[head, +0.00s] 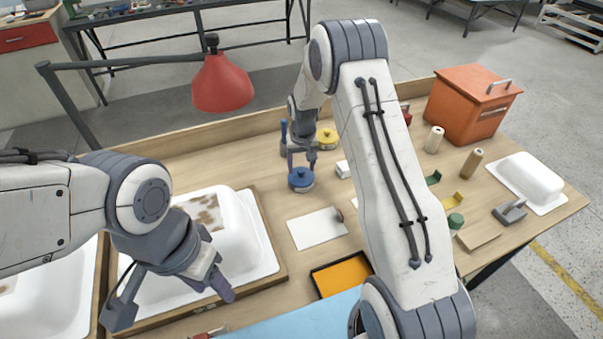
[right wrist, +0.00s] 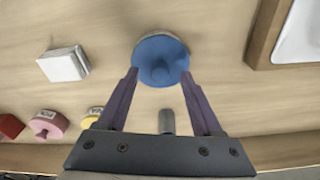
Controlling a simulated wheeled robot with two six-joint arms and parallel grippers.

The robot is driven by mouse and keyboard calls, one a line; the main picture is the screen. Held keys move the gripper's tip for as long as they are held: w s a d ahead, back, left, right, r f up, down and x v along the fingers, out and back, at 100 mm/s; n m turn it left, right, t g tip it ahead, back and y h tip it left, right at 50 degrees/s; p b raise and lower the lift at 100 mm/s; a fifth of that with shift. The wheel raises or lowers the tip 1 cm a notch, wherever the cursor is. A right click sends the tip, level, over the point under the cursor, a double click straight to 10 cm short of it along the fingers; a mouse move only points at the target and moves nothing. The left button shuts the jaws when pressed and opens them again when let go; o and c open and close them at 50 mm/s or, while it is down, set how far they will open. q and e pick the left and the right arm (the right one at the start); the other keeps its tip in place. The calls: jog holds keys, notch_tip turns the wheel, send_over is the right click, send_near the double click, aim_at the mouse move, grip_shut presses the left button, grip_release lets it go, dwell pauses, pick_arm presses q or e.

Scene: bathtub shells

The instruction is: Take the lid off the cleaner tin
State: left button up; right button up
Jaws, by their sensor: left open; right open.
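A round tin with a blue knobbed lid (head: 301,180) stands on the table, and its lid (right wrist: 160,62) shows from above in the right wrist view. The lid sits on the tin. My right gripper (head: 301,162) is at this tin, pointing down. In the right wrist view the open fingers of my right gripper (right wrist: 159,76) are at the near edge of the lid, one on each side; I cannot tell whether they touch it. My left gripper (head: 170,301) is open and empty above the framed white tub shell (head: 232,232).
A yellow-lidded tin (head: 327,138) stands behind, and a pink tin (right wrist: 48,126) shows in the right wrist view. A white block (head: 343,169) is close right of the blue-lidded tin. A white sheet (head: 316,228) and an orange tray (head: 342,275) lie in front. A red lamp (head: 222,84) hangs at left.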

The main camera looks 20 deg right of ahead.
jog(key=shift+w+f, duration=0.15)
jog(key=shift+f, duration=0.75)
jog(key=shift+c, duration=0.4)
grip_shut()
